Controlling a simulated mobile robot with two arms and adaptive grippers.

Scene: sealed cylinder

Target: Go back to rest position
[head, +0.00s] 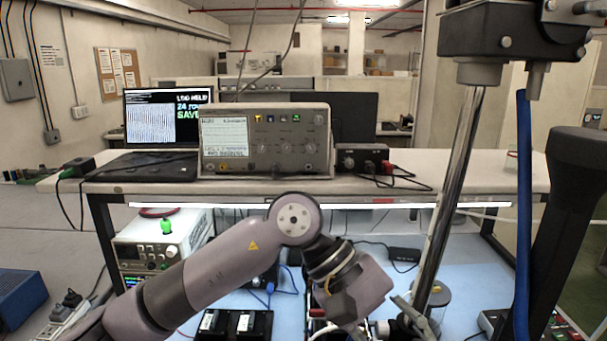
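My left arm comes in from the lower left, bends at a joint in the middle and reaches down over the blue work surface (285,318). Its wrist ends near the bottom edge, where dark parts crowd together. I cannot make out its fingertips or whether they hold anything. My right gripper does not show. A clear cylinder (440,298) stands on the surface right of my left wrist, partly hidden behind a metal pole (460,170).
A shelf (480,178) spans the bench, holding a laptop (160,120), an oscilloscope (265,140) and a small dark box (362,158). A power supply (160,250) stands below it on the left. A blue tube (523,200) hangs at the right. Cables and black blocks (232,325) lie on the surface.

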